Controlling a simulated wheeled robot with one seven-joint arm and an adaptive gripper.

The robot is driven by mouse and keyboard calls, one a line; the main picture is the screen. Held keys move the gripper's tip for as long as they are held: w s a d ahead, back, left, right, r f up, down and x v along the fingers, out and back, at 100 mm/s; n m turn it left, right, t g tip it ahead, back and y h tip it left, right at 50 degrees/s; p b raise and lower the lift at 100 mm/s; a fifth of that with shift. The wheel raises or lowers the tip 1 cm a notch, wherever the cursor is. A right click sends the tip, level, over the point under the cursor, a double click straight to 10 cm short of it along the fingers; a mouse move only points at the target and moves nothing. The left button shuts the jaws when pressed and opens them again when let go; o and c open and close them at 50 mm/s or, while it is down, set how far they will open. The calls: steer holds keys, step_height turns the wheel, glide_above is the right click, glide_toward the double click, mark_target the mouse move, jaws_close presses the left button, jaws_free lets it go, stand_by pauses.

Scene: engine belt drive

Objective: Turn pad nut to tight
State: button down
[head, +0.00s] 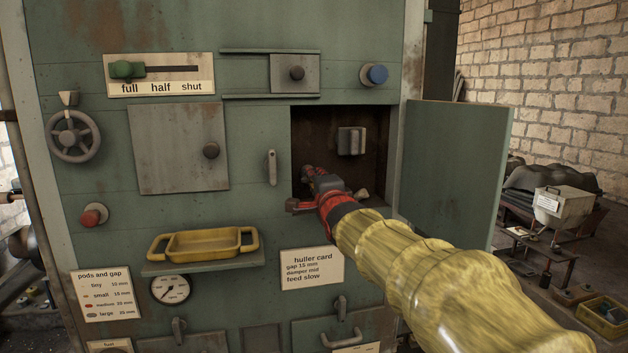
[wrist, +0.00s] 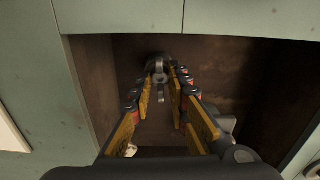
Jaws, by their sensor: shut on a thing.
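The pad nut appears to be the dark grey part with a wing (wrist: 159,72) at the back of the open compartment in the wrist view. My gripper (wrist: 160,92) reaches into the compartment, its yellow-padded fingers on either side of the wing, shut on it. In the head view my gripper (head: 309,175) is inside the opening at its left side, and it hides the nut there. No tight mark shows on the nut in either view.
The compartment's green door (head: 458,170) stands open to the right. A grey block (head: 351,141) is on the back wall inside. A small pale thing (head: 363,194) lies on the compartment floor. A yellow tray (head: 203,244) sits on a shelf left of the arm.

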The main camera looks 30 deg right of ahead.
steer(key=shift+m, duration=0.4)
steer(key=c, duration=1.7)
jaws_free()
steer(key=v, duration=1.2)
